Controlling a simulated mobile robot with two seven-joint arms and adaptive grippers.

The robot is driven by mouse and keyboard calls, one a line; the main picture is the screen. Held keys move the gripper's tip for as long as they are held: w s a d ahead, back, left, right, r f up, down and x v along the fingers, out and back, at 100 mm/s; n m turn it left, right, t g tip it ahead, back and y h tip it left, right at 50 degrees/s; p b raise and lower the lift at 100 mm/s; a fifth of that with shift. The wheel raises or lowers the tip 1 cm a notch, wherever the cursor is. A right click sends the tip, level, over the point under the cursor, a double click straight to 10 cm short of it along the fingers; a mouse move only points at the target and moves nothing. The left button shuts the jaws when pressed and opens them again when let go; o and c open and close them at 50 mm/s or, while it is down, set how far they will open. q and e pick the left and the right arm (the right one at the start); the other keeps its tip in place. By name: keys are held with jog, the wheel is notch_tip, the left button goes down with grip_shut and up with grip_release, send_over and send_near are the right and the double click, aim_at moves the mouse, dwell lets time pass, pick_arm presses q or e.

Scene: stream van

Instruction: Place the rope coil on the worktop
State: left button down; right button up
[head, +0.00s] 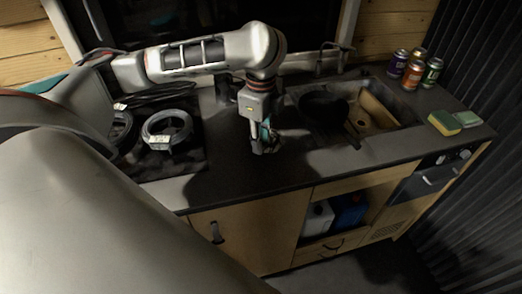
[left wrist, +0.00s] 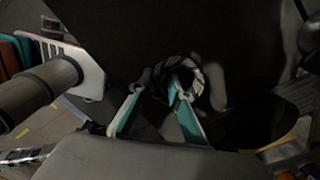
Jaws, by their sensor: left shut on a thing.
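The worktop (head: 240,172) is a dark counter running across the head view. My left gripper (head: 264,148) points down over its middle, between the hob and the sink. In the left wrist view my left gripper (left wrist: 156,92) has its teal fingers shut on a grey, twisted ring that looks like the rope coil (left wrist: 190,70). The coil is at the fingertips, close to the dark worktop surface; I cannot tell whether it touches it. In the head view the coil is mostly hidden by the gripper. My right gripper is not in view.
Ring-shaped items (head: 167,130) sit on the dark hob at left. A dark pan (head: 323,104) is in the sink, with a wooden board (head: 378,108) beside it. Several cans (head: 412,74) and sponges (head: 444,123) stand at right. The front strip of worktop is clear.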

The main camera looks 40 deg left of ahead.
pick_arm(q)
jog(key=shift+f, duration=2.15)
jog(key=c, duration=1.8)
grip_release()
jog(key=shift+c, duration=0.2)
notch_tip(320, 180, up, 12)
jog(key=shift+r, duration=0.1)
